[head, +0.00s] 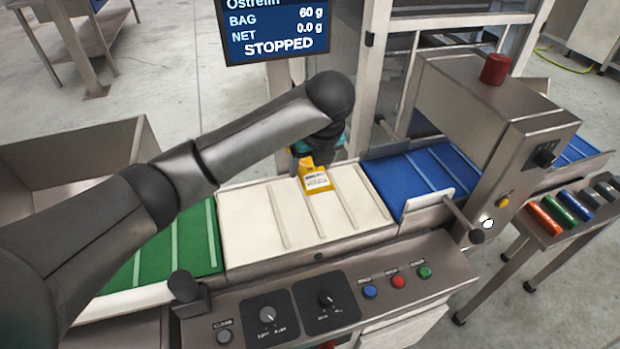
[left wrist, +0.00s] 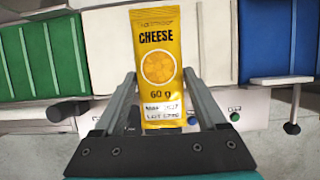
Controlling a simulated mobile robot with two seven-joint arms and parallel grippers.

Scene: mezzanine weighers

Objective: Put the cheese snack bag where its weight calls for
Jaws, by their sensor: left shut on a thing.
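The yellow cheese snack bag (head: 316,181) is held by my left gripper (head: 318,158) over the far part of the white belt (head: 262,228). In the left wrist view the bag (left wrist: 158,40), marked CHEESE and 60 g, stands between the two fingers of the gripper (left wrist: 160,78), which is shut on it. I cannot tell whether the bag touches the belt. The display (head: 277,30) reads BAG 60 g, NET 0.0 g, STOPPED. My right gripper is not in view.
A green belt (head: 197,240) lies left of the white one, a blue belt (head: 415,180) right. The blue belt passes under a steel housing (head: 490,110) with a red lamp (head: 495,68). A control panel (head: 325,295) is in front. A side stand (head: 590,225) holds several coloured rolls.

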